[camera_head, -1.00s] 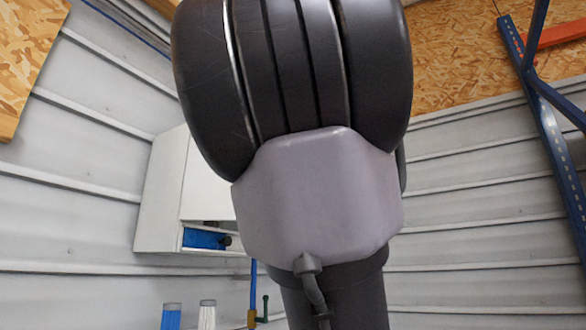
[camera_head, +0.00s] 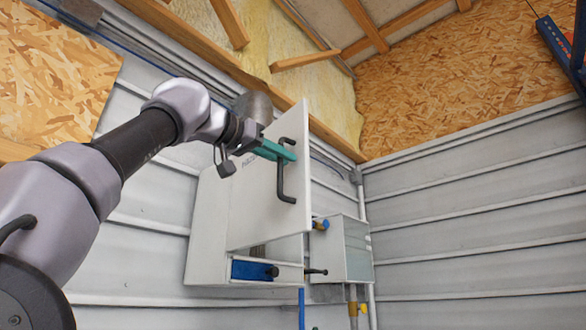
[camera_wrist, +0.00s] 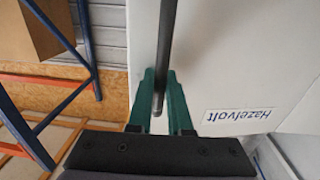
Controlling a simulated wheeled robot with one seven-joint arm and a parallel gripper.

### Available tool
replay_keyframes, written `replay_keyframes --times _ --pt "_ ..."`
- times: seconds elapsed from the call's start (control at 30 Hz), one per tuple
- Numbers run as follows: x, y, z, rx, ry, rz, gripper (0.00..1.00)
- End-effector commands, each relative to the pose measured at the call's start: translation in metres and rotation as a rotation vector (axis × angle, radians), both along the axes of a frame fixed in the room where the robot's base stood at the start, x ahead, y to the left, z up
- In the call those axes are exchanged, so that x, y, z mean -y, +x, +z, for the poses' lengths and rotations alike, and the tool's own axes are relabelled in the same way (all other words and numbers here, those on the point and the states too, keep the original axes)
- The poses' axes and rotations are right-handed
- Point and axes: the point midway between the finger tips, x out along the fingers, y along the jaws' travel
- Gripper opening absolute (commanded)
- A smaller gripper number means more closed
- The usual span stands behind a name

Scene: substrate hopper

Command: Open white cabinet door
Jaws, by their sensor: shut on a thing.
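The white cabinet (camera_head: 207,225) hangs on the corrugated wall. Its white door (camera_head: 262,205) stands swung out from the body. The door's dark bar handle (camera_head: 281,180) runs along its outer face near the free edge. My gripper (camera_head: 288,153) has green fingers closed around the handle's upper part. In the wrist view the two green fingers (camera_wrist: 159,95) sit on either side of the dark handle (camera_wrist: 165,45), with the white door (camera_wrist: 225,60) behind, lettered "Hazelvolt". The cabinet's inside is mostly hidden by the door.
A blue part with a black knob (camera_head: 252,271) shows below the door. A smaller grey-white box (camera_head: 342,250) with pipes is on the wall to the right. A blue metal frame (camera_head: 562,45) stands far right. The space right of the door looks clear.

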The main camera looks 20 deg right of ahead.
Motion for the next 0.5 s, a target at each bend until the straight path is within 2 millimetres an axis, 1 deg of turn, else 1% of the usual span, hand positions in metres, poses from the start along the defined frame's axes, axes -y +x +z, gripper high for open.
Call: replay_keyframes --times 0.03,0.1,0.2,0.5 --pt "-0.006 -0.001 0.001 0.0 -0.002 0.0 0.0" --pt "-0.012 -0.002 0.001 0.0 -0.002 0.001 0.0" --pt "-0.017 -0.003 0.001 -0.001 -0.001 0.001 0.0" --pt "-0.022 -0.004 0.001 -0.001 -0.004 0.002 0.0"
